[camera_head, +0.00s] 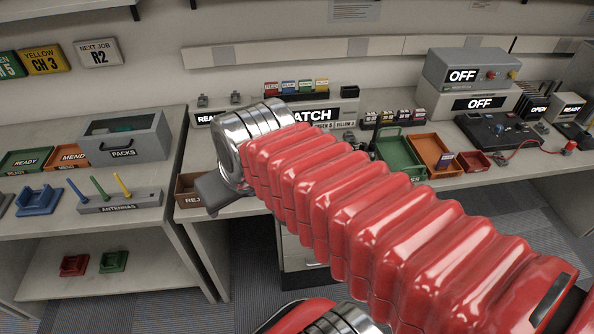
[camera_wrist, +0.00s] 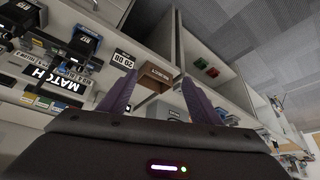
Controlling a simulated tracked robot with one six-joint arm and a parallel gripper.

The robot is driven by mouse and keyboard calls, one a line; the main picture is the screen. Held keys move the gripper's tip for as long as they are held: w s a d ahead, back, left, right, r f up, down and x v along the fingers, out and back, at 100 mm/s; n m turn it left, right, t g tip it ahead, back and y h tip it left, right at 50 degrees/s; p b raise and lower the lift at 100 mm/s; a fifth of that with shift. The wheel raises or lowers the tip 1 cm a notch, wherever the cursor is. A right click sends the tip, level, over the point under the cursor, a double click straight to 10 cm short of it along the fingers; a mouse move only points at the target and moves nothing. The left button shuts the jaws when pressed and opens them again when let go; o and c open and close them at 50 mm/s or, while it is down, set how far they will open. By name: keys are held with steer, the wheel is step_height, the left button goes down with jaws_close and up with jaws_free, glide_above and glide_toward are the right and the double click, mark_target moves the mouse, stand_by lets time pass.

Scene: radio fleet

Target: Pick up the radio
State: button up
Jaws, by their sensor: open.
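My gripper (camera_wrist: 159,76) is open in the wrist view, with two purple fingers apart and nothing held between them. In the head view, only a dark grey part of my gripper (camera_head: 214,192) shows past the silver wrist, over the front edge of the middle bench. A dark device with a small label, probably a radio (camera_wrist: 86,40), stands on the bench at the left of the wrist view. A second similar device (camera_wrist: 20,14) is at the upper left corner. Both are left of the fingers and apart from them. My red arm hides part of this bench in the head view.
A brown reject bin (camera_head: 187,190) stands beside my gripper at the bench's left end. A green tray (camera_head: 402,153) and an orange tray (camera_head: 432,152) lie to the right. An antenna rack (camera_head: 120,201) is on the left bench. A gap with floor separates the benches.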

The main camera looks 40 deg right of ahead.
steer(key=o, duration=0.6)
steer(key=w+d+f+m, duration=0.1)
steer(key=w+d, duration=0.1)
steer(key=d, duration=0.3)
steer(key=w+d+f+m+h, duration=0.1)
steer(key=w+d+m, duration=0.1)
steer(key=d, duration=0.4)
steer(key=shift+w, duration=0.6)
steer(key=shift+o, duration=0.3)
steer(key=w+d+f+m+h, duration=0.1)
steer(key=d+f+m, duration=0.1)
steer(key=d, duration=1)
steer(key=shift+w+f+m+g+h, duration=0.15)
steer(key=shift+f+m+g+h, duration=0.25)
steer(key=shift+f, duration=0.35)
steer(key=shift+d, duration=0.1)
steer(key=shift+x, duration=4.3)
steer(key=shift+f, duration=0.1)
steer(key=shift+x, duration=2.5)
steer(key=shift+d, duration=0.1)
steer(key=shift+c, duration=0.5)
